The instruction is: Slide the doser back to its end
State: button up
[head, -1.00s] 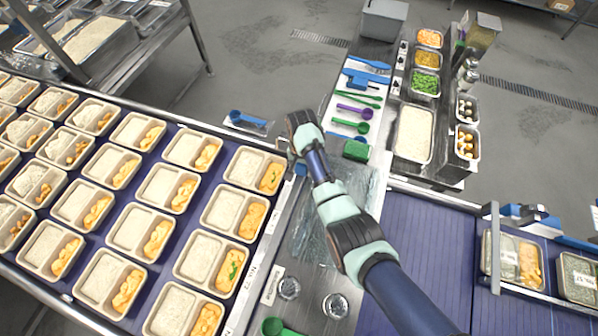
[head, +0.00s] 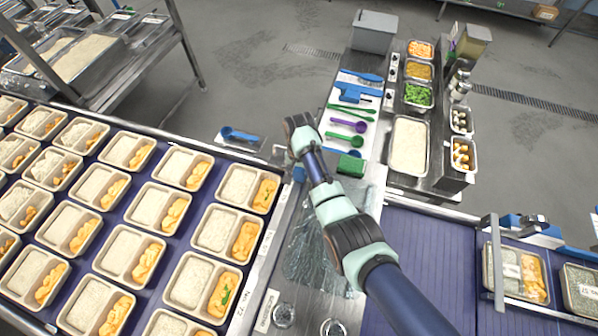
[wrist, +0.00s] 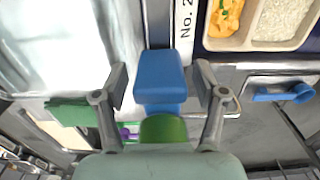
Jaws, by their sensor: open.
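A blue block with a narrower stem (wrist: 160,72) shows in the middle of the wrist view, and I take it for the doser. It lies beside the white strip marked "No. 2". A rounded green part (wrist: 163,130) shows just below it in that view. My gripper (wrist: 161,78) is open, with one finger on each side of the blue block. Gaps show between the fingers and the block. In the head view a small blue piece (head: 299,174) shows at the conveyor's edge, left of my forearm; my fingers are mostly hidden there.
Filled two-part trays (head: 214,231) cover the conveyor at left. A blue scoop (head: 240,135) lies beyond it. Right of my arm are a green block (head: 351,166), purple and green spoons (head: 348,126), and a rice pan (head: 409,146). Clear plastic film (head: 315,240) lies under my arm.

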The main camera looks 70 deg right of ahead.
notch_tip(320, 180, up, 12)
dwell(0.3)
dwell(0.5)
jog(key=w+a+r+n+t+h+p, duration=0.1)
jog(key=w+a+r+n+t+p, duration=0.2)
jog(key=w+a, duration=0.55)
jog(key=w+a+r+n+t+h+p, duration=0.2)
jog(key=w+a+r+n, duration=0.3)
jog(key=a, duration=0.7)
jog(key=s+a+r+n+t+y+p, duration=0.1)
jog(key=s+a+r+n+t, duration=0.1)
jog(key=a+r+n+t, duration=0.2)
jog(key=s+a+r+n+t+y+p, duration=0.1)
jog(key=a+r+n, duration=0.4)
jog(key=a, duration=1.5)
notch_tip(320, 180, up, 5)
jog(key=s+t+y, duration=0.1)
jog(key=t, duration=0.1)
jog(key=shift+s+n+t+p, duration=0.3)
jog(key=shift+n+t, duration=0.1)
